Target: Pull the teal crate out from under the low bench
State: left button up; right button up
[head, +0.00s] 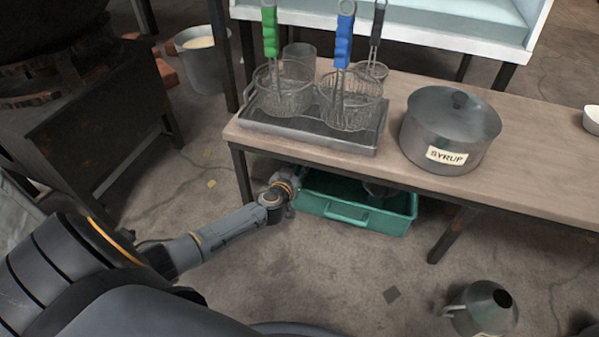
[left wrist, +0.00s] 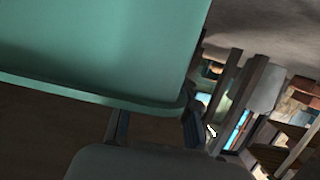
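The teal crate (head: 345,213) is on the floor under the low bench (head: 540,190), its front side with a bar handle showing past the bench's front edge. A grey metal item (head: 378,189) shows inside it; the bench top hides the crate's back. My left gripper (head: 290,180) is at the crate's left end, below the bench edge. In the left wrist view the crate (left wrist: 100,45) fills the upper left, close up. Two dark finger parts show apart by its lower edge, one partly hidden by the crate. I cannot tell whether they grip it. My right gripper is not in view.
On the bench stand a metal tray (head: 300,137) with wire baskets and a lidded SYRUP pot (head: 450,130). Bench legs stand left and right of the crate. A metal jug (head: 482,310) is on the floor at the lower right. The floor before the crate is mostly clear.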

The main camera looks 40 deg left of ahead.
pick_arm(q)
jog(key=shift+b+x, duration=0.4)
jog(key=shift+x, duration=0.6)
grip_shut()
